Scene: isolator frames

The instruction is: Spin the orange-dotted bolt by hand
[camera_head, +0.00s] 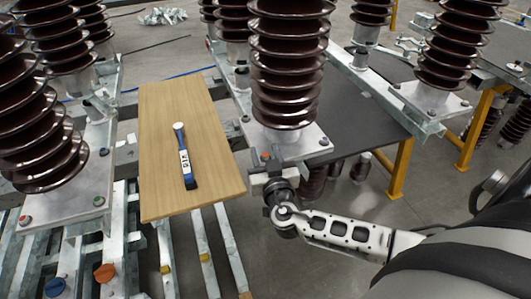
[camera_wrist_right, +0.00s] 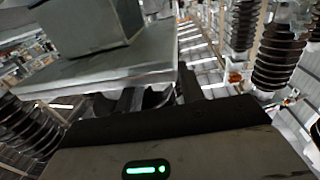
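In the head view a bolt with a red-orange head (camera_head: 265,156) sits at the left front corner of the middle insulator's base plate (camera_head: 297,148). My right gripper (camera_head: 267,178) is just below the left front corner, under the plate edge. In the right wrist view two dark fingers of this gripper (camera_wrist_right: 160,98) stand apart under the plate edge (camera_wrist_right: 110,75). A dark curved shape shows between them; I cannot tell whether it is the bolt. My left gripper is not in view.
A wooden board (camera_head: 160,120) with a blue and white tool (camera_head: 184,156) lies left of the middle insulator (camera_head: 288,75). A larger orange cap (camera_head: 105,273) and a blue cap (camera_head: 55,287) are at the lower left.

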